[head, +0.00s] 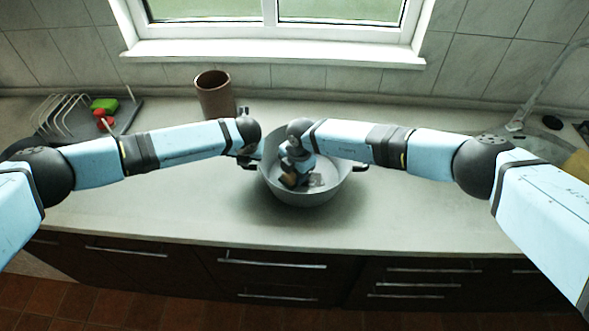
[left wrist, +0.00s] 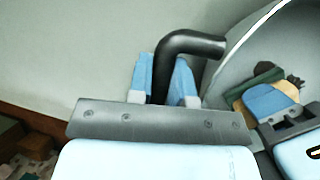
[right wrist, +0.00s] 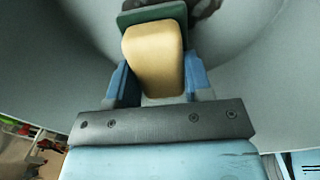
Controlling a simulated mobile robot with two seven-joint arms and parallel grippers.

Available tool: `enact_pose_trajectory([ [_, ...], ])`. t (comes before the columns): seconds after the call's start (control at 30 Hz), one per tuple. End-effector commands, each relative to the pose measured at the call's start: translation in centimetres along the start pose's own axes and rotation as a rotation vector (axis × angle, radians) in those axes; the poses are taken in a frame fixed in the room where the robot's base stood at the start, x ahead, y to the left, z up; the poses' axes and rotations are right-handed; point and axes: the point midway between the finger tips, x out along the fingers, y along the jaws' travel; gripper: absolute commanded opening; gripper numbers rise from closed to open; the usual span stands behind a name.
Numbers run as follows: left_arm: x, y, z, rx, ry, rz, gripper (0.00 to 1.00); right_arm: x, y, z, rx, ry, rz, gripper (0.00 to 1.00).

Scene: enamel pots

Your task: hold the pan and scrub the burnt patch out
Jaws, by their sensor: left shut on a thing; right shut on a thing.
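The pale grey pan (head: 325,200) stands on the counter, with a dark handle on each side. My left gripper (left wrist: 165,78) is shut on the pan's left handle (left wrist: 190,45), a black bent bar. My right gripper (head: 292,172) is inside the pan, shut on a yellow sponge (right wrist: 154,62) with a green scouring face (right wrist: 135,17) pointing at the pan's floor. The sponge and gripper hide part of the floor.
A brown cylindrical pot (head: 215,95) stands behind my left forearm. A dish rack (head: 65,112) with green and red items (head: 104,104) is at the left. A tap (head: 545,90) is at the right. The counter front (head: 200,215) is clear.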

Motion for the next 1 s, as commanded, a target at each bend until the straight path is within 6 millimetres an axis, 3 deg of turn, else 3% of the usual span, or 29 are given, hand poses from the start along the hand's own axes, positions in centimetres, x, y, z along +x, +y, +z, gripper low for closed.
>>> enact_pose_trajectory([
  [1.0, 0.0, 0.0, 0.1, -0.001, -0.001, 0.0, 0.0, 1.1, -0.3, 0.2, 0.001, 0.0, -0.001, 0.27],
])
